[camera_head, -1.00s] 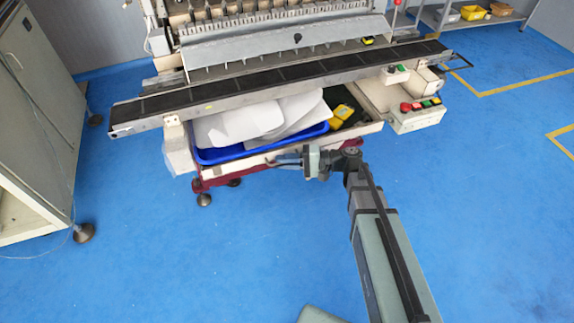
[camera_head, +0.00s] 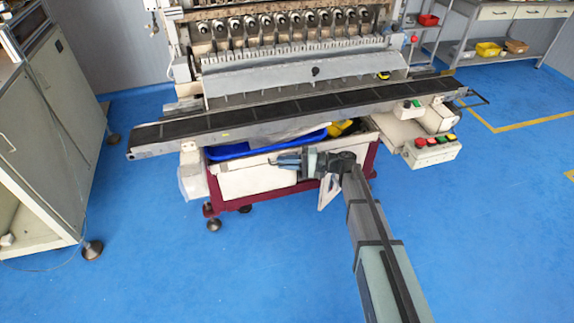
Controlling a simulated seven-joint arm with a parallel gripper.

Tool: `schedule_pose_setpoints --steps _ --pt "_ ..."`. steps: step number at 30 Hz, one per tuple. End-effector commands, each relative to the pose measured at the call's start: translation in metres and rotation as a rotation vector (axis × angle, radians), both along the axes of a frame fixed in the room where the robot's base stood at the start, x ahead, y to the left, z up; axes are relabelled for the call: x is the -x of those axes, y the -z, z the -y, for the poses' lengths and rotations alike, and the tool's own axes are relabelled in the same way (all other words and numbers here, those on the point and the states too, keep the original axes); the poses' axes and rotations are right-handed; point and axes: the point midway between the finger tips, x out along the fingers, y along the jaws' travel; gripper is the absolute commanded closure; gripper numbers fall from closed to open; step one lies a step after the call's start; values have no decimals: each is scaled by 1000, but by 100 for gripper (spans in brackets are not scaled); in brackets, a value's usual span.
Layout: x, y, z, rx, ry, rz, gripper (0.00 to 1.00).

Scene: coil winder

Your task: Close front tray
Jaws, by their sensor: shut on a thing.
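The front tray (camera_head: 243,180) is a wide drawer with an off-white front panel, under the black-topped rail of the coil winder (camera_head: 290,73). It sits mostly under the rail, with a narrow strip of its inside showing. My gripper (camera_head: 284,161) is at the upper right part of the tray's front panel, shut on the tray's handle. The gripper hides the handle and the part of the panel behind it. The arm reaches in from the lower right.
A blue bin (camera_head: 232,151) with pale sheets and a yellow object (camera_head: 340,128) lie in the tray. A control box with coloured buttons (camera_head: 433,150) stands out to the right. A grey cabinet (camera_head: 35,130) is at the left. The blue floor in front is clear.

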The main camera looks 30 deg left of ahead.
Motion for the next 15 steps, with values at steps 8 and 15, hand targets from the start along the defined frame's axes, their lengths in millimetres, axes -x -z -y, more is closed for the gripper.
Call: schedule_pose_setpoints --steps 8,15 --pt "-6 -1 -4 -6 10 2 73" --pt "-5 -2 -4 -6 9 0 65"
